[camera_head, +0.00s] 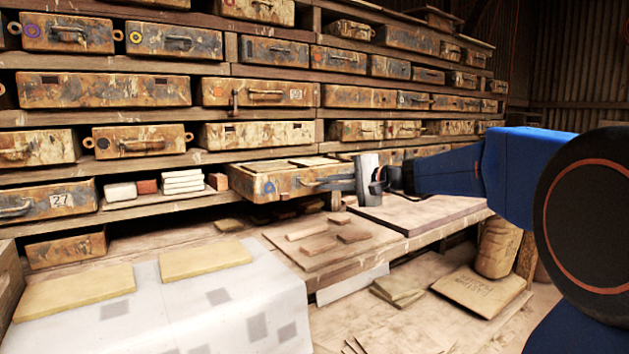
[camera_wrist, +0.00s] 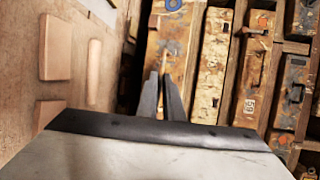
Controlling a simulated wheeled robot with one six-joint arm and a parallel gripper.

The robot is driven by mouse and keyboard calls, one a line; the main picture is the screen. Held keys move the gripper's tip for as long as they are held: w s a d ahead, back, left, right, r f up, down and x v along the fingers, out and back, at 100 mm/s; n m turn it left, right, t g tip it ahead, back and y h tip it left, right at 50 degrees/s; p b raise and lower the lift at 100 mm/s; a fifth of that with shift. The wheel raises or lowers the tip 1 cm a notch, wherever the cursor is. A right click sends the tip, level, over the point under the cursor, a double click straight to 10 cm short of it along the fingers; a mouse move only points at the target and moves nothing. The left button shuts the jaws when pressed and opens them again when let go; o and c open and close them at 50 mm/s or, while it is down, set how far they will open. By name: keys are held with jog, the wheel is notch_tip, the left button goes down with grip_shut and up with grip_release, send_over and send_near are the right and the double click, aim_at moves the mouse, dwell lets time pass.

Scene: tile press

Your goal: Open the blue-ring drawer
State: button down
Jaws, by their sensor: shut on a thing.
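The blue-ring drawer (camera_head: 245,182) is a rusty, paint-worn box with a blue ring on the left of its front. It juts out from the shelf past its neighbours, and its divided top shows. Its bar handle (camera_head: 318,183) runs along the front. My gripper (camera_head: 358,182) is shut on the handle's right part. In the wrist view the drawer front (camera_wrist: 178,28) with the blue ring (camera_wrist: 173,4) lies just beyond my gripper (camera_wrist: 163,82). The fingers close around the handle there, and the exact contact is partly hidden.
Rows of similar worn drawers fill the rack (camera_head: 110,64) above and beside. Small bricks and white tiles (camera_head: 182,182) lie left of the open drawer. Below is a bench with boards (camera_head: 318,242), and a white cloth (camera_head: 230,310) with yellow slabs lies at front left.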

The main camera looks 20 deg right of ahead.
jog(key=shift+s+d+f, duration=0.1)
jog(key=shift+s+d, duration=0.2)
jog(key=shift+s, duration=0.6)
jog(key=shift+s+d+f, duration=0.1)
jog(key=shift+s+d, duration=0.2)
jog(key=shift+s, duration=0.6)
jog(key=c, duration=1.9)
grip_release()
jog(key=shift+r, duration=0.1)
jog(key=v, duration=1.7)
jog(key=shift+s+d, duration=0.15)
